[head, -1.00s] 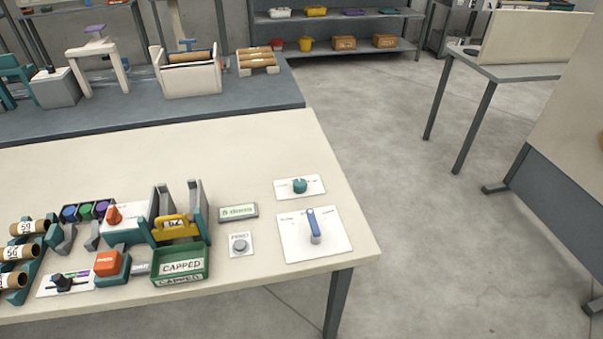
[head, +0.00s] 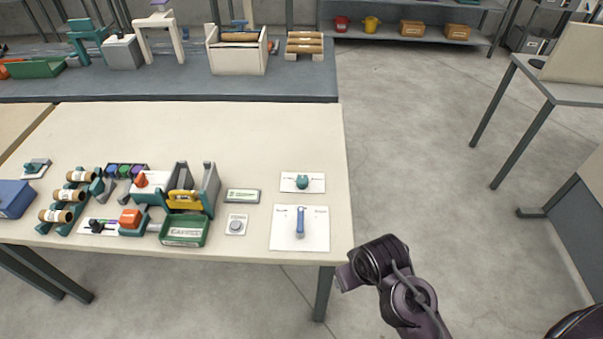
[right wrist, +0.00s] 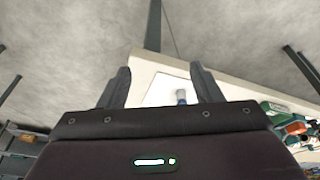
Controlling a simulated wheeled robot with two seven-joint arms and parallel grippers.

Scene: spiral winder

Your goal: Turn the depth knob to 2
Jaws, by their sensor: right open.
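A teal knob (head: 302,182) sits on a small white panel near the right end of the cream table. Below it, a blue lever-shaped knob (head: 300,222) stands on a larger white panel (head: 318,240). The print on both panels is too small to read, so I cannot tell which is the depth knob. My right gripper (right wrist: 162,88) is open and empty. In the right wrist view, the blue lever (right wrist: 181,97) and its panel show beyond and between the fingers. In the head view my right arm is off the table's front right corner. My left gripper is out of view.
A grey round button (head: 236,226), a green tray (head: 184,231), a yellow part in a stand (head: 185,200) and an orange knob (head: 141,180) lie left of the panels. The table (head: 230,135) is clear behind them. Open floor lies to the right.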

